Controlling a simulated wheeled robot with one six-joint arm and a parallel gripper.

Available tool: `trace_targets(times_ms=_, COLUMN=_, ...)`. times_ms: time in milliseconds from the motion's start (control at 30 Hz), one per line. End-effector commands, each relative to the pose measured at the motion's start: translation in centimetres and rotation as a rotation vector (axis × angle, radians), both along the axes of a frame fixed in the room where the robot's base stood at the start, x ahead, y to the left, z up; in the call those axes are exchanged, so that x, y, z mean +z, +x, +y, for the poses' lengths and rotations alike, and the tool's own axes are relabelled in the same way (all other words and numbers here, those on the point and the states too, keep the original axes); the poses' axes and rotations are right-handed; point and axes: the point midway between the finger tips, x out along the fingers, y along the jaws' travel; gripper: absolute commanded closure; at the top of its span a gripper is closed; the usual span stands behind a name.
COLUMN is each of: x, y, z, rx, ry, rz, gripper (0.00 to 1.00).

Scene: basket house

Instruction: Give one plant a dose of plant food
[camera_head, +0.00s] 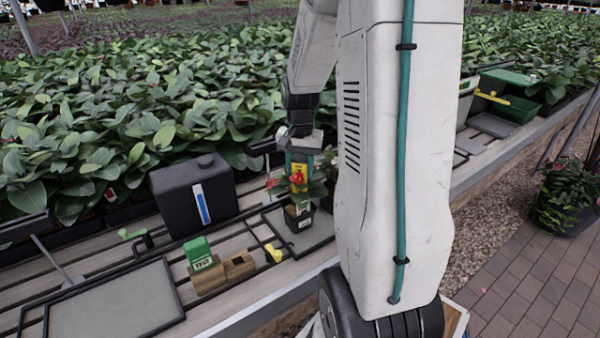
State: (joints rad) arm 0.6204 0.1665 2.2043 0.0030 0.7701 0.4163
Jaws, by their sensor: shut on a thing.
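The container is directly above a small potted plant (299,215) in a dark pot with a pale label. Leaves and red flowers surround its lower end, so I cannot tell whether it touches the plant. A green labelled container (198,252) stands in a wooden block holder (211,280). The holder's right-hand slot (240,264) looks empty.
A black canister (196,196) with a blue stripe stands left of the plant. A small yellow object (274,253) lies by a dark-framed tray (300,238). Another framed panel (115,305) is at front left. Dense leafy plants (140,110) fill the back. My arm hides the bench's middle.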

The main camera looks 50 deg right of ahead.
Motion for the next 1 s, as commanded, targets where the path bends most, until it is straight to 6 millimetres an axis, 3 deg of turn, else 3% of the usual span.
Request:
trace_targets(times_ms=500, x=4.0, y=0.0, z=0.0, rx=0.0, ry=-0.001, rz=-0.002, gripper=0.77)
trace_targets(times_ms=1000, x=4.3, y=0.0, z=0.0, rx=0.0, ry=-0.001, rz=-0.001, gripper=0.77)
